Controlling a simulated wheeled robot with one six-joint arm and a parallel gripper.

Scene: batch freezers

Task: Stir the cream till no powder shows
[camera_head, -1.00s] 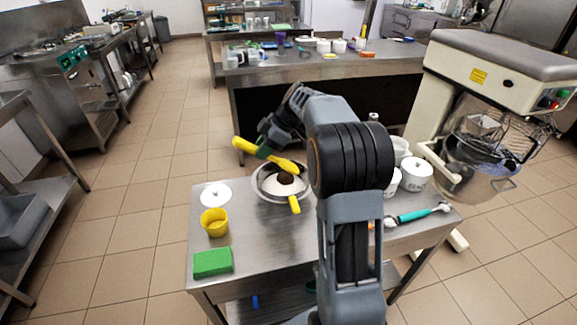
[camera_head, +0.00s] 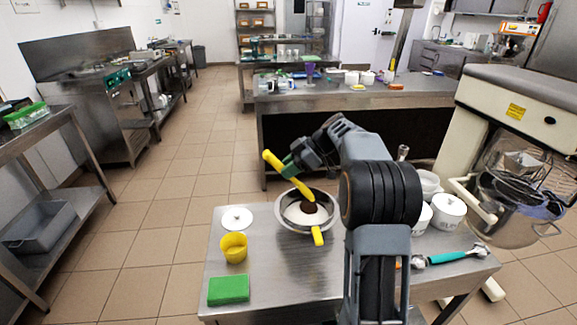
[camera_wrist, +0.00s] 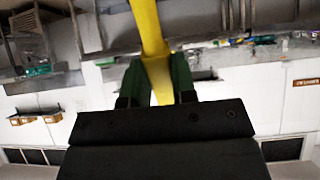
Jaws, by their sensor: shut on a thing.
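A steel pan (camera_head: 334,222) with a yellow handle (camera_head: 318,236) stands on the near steel table. White cream (camera_head: 296,215) lies in it, with a dark brown patch (camera_head: 309,208), apparently powder, on top. My gripper (camera_head: 287,167), at the upper left of the pan, is shut on a long yellow tool (camera_head: 271,160). The tool slants down right, its lower end at the pan beside the brown patch; I cannot tell whether it touches the cream. In the wrist view the green fingers (camera_wrist: 160,85) clasp the yellow tool (camera_wrist: 147,25). The pan is not in that view.
On the near table (camera_head: 275,275) are a white lid (camera_head: 237,218), a yellow cup (camera_head: 234,248), a green sponge (camera_head: 228,289), white pots (camera_head: 448,212) and a teal-handled tool (camera_head: 450,257). A large mixer (camera_head: 520,110) stands at the right. The table's front middle is clear.

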